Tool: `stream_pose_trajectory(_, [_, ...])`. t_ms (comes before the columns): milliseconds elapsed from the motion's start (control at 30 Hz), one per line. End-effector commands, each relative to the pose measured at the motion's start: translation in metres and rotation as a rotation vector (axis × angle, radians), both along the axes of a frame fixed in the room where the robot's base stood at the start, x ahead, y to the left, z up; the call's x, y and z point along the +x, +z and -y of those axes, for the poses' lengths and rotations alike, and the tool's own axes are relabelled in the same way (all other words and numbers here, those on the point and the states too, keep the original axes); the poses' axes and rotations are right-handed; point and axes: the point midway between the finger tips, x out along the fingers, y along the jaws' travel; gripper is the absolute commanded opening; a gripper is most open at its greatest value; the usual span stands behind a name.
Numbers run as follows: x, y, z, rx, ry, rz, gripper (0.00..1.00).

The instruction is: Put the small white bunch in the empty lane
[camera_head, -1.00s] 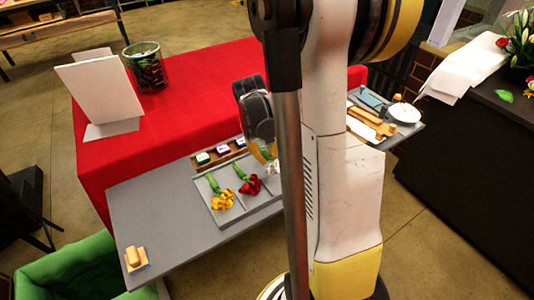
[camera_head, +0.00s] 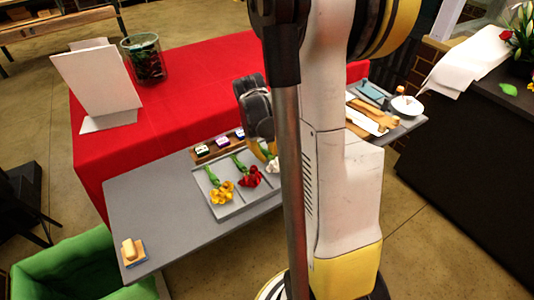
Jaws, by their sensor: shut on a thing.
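A light grey tray (camera_head: 224,212) with lanes lies on the grey table. A yellow bunch (camera_head: 221,192) lies in its left lane and a red bunch (camera_head: 248,177) in the lane to the right of it. The small white bunch (camera_head: 273,165) shows only in part, right of the red bunch, at the lower end of my gripper (camera_head: 268,152). My gripper is shut on the white bunch over the right part of the tray. My arm hides the tray's right end, and I cannot tell whether the bunch touches the tray.
A rack of small labelled blocks (camera_head: 218,145) stands behind the tray. A sponge-like block (camera_head: 132,251) lies at the table's front left. A white bowl (camera_head: 406,105) and wooden tools (camera_head: 372,117) lie on the right.

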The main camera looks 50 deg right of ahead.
Motion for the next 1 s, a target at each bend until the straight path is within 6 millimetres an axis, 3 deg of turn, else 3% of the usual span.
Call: stream_pose_trajectory(1000, [-0.0001, -0.006, 0.0, 0.0, 0.0, 0.0, 0.0])
